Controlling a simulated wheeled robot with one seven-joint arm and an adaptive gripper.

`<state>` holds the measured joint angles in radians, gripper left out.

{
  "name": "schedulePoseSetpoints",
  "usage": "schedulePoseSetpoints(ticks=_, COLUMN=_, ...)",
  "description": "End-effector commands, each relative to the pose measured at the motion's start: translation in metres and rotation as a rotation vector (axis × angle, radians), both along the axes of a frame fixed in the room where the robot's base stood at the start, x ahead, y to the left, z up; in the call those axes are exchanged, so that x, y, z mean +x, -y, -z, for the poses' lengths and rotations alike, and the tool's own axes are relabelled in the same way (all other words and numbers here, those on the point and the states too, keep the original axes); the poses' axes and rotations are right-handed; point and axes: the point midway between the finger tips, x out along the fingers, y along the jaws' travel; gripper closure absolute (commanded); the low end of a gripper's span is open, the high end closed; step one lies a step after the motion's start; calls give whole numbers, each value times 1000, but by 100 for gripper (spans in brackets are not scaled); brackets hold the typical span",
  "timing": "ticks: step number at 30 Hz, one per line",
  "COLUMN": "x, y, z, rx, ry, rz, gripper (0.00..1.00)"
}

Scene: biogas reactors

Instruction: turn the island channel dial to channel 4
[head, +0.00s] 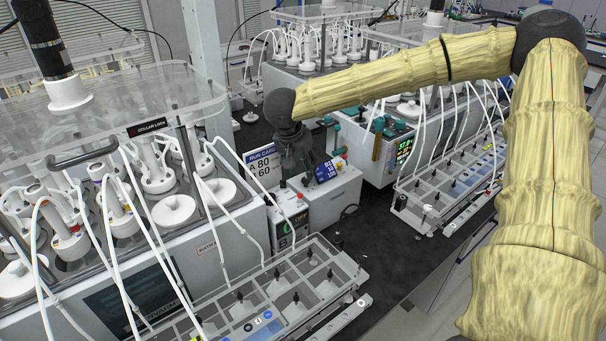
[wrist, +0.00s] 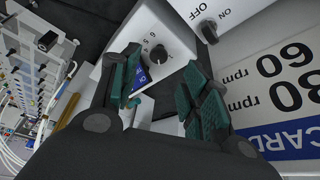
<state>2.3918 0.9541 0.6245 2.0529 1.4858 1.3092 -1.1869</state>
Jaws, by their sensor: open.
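The dial, a small black knob (wrist: 158,53), sits on the face of a white box (wrist: 172,30) with printed digits around it in the wrist view. I cannot read which digit its pointer marks. My gripper (wrist: 162,77) is open, its two teal-padded fingers apart, one on each side of the dial in the picture. No contact with the dial shows. In the head view my gripper (head: 302,158) is over the white box (head: 338,196) on the island and hides the dial there. A blue label shows partly behind the left finger in the wrist view.
A second black knob (wrist: 209,27) marked ON and OFF is beside the dial. A run card (wrist: 290,75) reading 80 and 60 rpm stands close by. In the head view, a reactor with a clear lid (head: 100,110) is left, and a tray rack (head: 285,290) is in front.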

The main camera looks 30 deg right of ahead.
Motion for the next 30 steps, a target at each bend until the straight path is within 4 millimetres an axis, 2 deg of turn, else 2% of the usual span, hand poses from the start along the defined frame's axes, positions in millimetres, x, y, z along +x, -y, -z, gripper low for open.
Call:
schedulePoseSetpoints(ticks=6, x=5, y=11, z=26, rx=1, ry=-2, rz=2, gripper=54)
schedulePoseSetpoints(ticks=13, x=9, y=17, z=45, rx=0, ry=-1, rz=0, gripper=54)
schedulePoseSetpoints(ticks=27, x=11, y=19, z=53, rx=-1, ry=1, rz=0, gripper=54)
schedulePoseSetpoints(ticks=30, x=11, y=19, z=53, rx=-1, ry=1, rz=0, gripper=72)
